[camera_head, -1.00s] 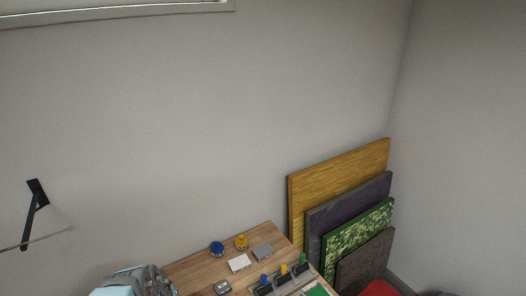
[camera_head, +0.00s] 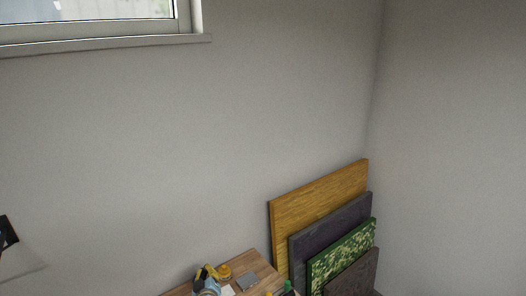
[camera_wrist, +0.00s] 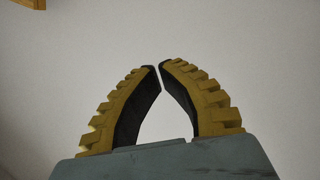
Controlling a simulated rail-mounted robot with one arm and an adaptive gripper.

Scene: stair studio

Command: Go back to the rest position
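My gripper (camera_wrist: 159,68) fills the lower middle of the wrist view. Its two yellow, ribbed fingers with black inner pads curve together, their tips almost meeting, and nothing is between them. Plain grey wall lies behind it. In the head view my gripper (camera_head: 206,272) shows at the bottom edge, in front of the left part of the wooden table (camera_head: 254,262). A yellow round item (camera_head: 224,271) stands just right of it, and a grey block (camera_head: 247,281) lies farther right. Most of the table is below the picture.
Several panels lean against the wall at the right: ochre (camera_head: 310,205), dark purple (camera_head: 330,232), green speckled (camera_head: 343,258) and brown (camera_head: 353,275). A window (camera_head: 90,22) is at the upper left. A black bracket (camera_head: 8,232) is at the left edge. The wall between is bare.

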